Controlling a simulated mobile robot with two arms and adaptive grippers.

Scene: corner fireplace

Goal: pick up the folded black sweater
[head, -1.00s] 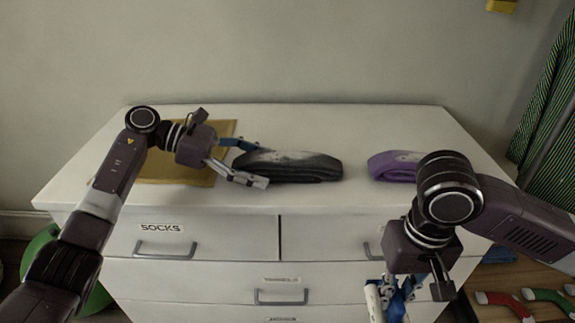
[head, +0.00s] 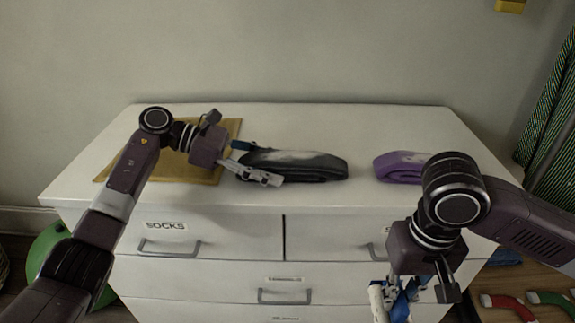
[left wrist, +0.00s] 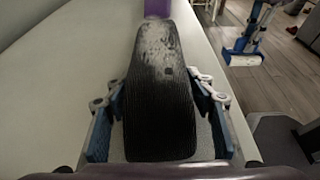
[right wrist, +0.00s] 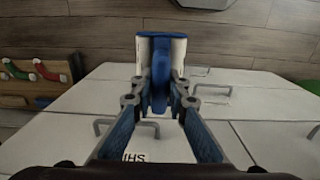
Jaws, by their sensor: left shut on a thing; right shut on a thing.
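The folded black sweater (head: 305,168), with a pale whitish patch on top, lies on the white dresser top. My left gripper (head: 261,164) is at its left end, with one finger on each long side, shut on it. In the left wrist view the sweater (left wrist: 160,105) runs away lengthwise between the two fingers (left wrist: 158,92). I cannot see any gap under the sweater. My right gripper (head: 393,300) hangs in front of the dresser drawers, away from the sweater. In the right wrist view it is shut on a narrow blue thing (right wrist: 161,75), which I cannot identify.
A folded purple garment (head: 398,168) lies right of the sweater. A tan flat sheet (head: 170,172) lies under my left arm. The dresser (head: 375,120) has labelled drawers with handles. A green round thing (head: 48,250) stands at left.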

